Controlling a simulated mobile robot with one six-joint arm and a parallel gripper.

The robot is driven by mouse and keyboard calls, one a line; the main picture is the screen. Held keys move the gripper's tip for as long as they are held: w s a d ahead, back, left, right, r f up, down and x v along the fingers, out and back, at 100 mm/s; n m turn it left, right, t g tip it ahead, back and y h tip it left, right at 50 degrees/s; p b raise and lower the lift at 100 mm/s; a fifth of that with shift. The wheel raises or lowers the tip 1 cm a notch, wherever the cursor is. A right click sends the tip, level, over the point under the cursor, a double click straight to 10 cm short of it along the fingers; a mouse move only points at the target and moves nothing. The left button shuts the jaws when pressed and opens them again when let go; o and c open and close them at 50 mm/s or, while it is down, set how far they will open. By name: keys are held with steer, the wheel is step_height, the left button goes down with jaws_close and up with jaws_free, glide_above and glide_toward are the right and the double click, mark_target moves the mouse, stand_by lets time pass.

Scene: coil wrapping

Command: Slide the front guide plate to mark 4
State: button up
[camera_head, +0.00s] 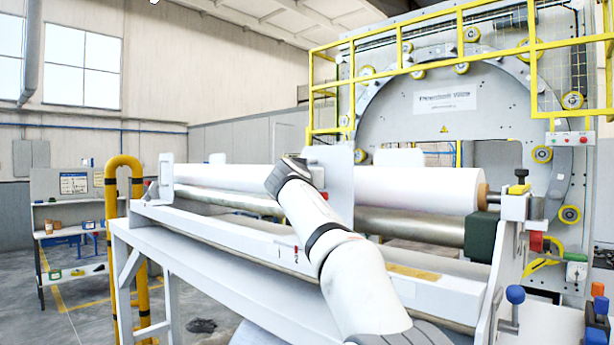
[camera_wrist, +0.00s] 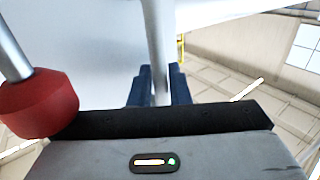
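A white guide plate (camera_head: 339,172) stands upright across the roller bed near its middle, partly hidden by my arm. I take it for the front guide plate. In the wrist view, an upright grey bar (camera_wrist: 157,35) runs between the two dark blue fingers of my gripper (camera_wrist: 160,88). The bar fills the gap, and the fingers appear shut on it. A pale flat surface (camera_wrist: 95,60) lies beside it. A red knob (camera_wrist: 38,103) on a metal rod is at the left. In the head view my arm hides the fingers.
A white roll (camera_head: 420,188) lies right of the plate above steel rollers (camera_head: 410,223). Another white plate (camera_head: 166,178) stands at the bed's left end. A yellow post (camera_head: 125,210) stands left. The large ring machine (camera_head: 400,95) with yellow rails is behind.

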jaws_close()
